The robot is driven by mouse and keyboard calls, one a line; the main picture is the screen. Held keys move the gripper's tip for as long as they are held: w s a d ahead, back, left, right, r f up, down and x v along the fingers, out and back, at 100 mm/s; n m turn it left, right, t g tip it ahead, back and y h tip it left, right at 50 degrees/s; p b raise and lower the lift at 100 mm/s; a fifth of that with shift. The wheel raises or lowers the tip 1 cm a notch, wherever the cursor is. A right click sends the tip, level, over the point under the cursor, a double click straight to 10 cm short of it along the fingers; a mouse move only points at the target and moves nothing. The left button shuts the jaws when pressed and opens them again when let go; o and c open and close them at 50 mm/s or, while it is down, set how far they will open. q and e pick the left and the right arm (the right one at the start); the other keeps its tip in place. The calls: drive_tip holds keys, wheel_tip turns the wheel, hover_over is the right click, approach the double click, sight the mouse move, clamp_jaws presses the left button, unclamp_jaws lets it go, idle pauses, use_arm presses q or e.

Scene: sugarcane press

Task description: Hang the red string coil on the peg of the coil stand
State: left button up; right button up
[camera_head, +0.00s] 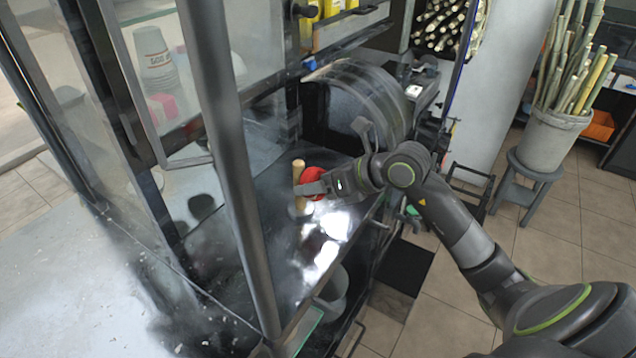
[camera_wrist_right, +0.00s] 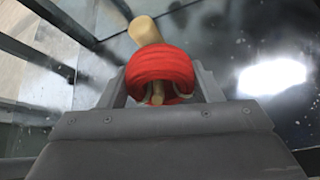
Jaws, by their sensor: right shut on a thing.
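The red string coil (camera_head: 313,175) is between the fingers of my right gripper (camera_head: 318,187). In the right wrist view the red coil (camera_wrist_right: 160,66) sits between the two grey fingertips. The wooden coil stand (camera_head: 298,168) stands upright on the dark counter, right beside the coil. Its rounded light-wood top (camera_wrist_right: 145,31) shows just beyond the coil in the wrist view. A small tan piece shows in the coil's opening; I cannot tell for certain whether it is the peg passing through. The gripper hides part of the stand in the head view. My left gripper is not in view.
The dark counter (camera_head: 265,235) has bright reflections and free room in front of the stand. A large dark drum-like machine part (camera_head: 355,95) stands behind. A grey upright post (camera_head: 228,150) and glass panels lie to the left. Stacked cups (camera_head: 155,60) stand behind glass.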

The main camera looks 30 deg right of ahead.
drive_tip(key=o, duration=1)
drive_tip(key=p+v, duration=0.7)
drive_tip(key=v, duration=1)
idle(0.5)
drive_tip(key=shift+s+d, duration=0.1)
